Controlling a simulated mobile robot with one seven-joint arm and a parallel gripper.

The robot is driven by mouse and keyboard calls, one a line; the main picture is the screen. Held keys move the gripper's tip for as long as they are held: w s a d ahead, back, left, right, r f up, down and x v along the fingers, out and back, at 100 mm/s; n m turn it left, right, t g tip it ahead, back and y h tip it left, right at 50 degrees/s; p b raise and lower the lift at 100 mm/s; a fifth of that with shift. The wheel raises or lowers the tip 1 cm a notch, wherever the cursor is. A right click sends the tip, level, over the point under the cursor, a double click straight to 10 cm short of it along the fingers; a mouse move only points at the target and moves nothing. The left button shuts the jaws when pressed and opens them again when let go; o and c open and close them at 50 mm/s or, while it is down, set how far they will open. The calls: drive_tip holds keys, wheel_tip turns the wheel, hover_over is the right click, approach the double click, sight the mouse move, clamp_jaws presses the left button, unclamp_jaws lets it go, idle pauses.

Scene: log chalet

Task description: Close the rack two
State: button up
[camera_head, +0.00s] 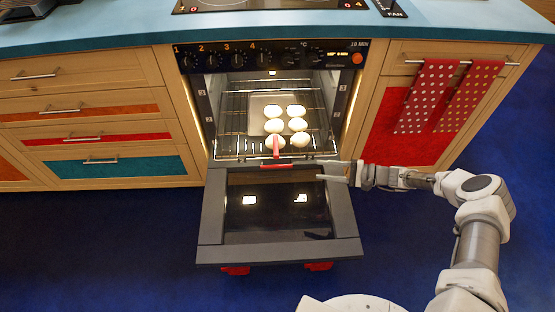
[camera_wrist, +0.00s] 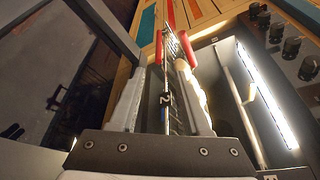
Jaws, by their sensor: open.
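The oven is open, and its door (camera_head: 212,215) is folded down flat at the front. A wire rack (camera_head: 228,146) holds a tray (camera_head: 257,112) with several pale buns (camera_head: 298,124) and has a red grip (camera_head: 277,147) at its front. In the wrist view a rack marked "2" (camera_wrist: 165,98) runs edge-on between my fingers, with red grips (camera_wrist: 158,47) beyond. My gripper (camera_head: 321,170) is open at the right front of the oven mouth, just above the door. Its fingers (camera_wrist: 160,103) stand on either side of the rack edge; contact cannot be told.
The control panel with knobs (camera_head: 237,60) is above the opening, under the teal counter (camera_head: 110,27). Drawers (camera_head: 95,132) are at left. A red cabinet (camera_head: 395,140) with dotted towels (camera_head: 428,95) is at right. The blue floor (camera_head: 110,245) is clear.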

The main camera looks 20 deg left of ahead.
drive_tip(key=b, duration=0.3)
approach(275, 166)
drive_tip(key=x, duration=1)
drive_tip(key=shift+w+a+f, duration=0.1)
drive_tip(key=shift+f, duration=0.3)
drive_tip(key=shift+c, duration=0.2)
clamp_jaws()
idle(0.6)
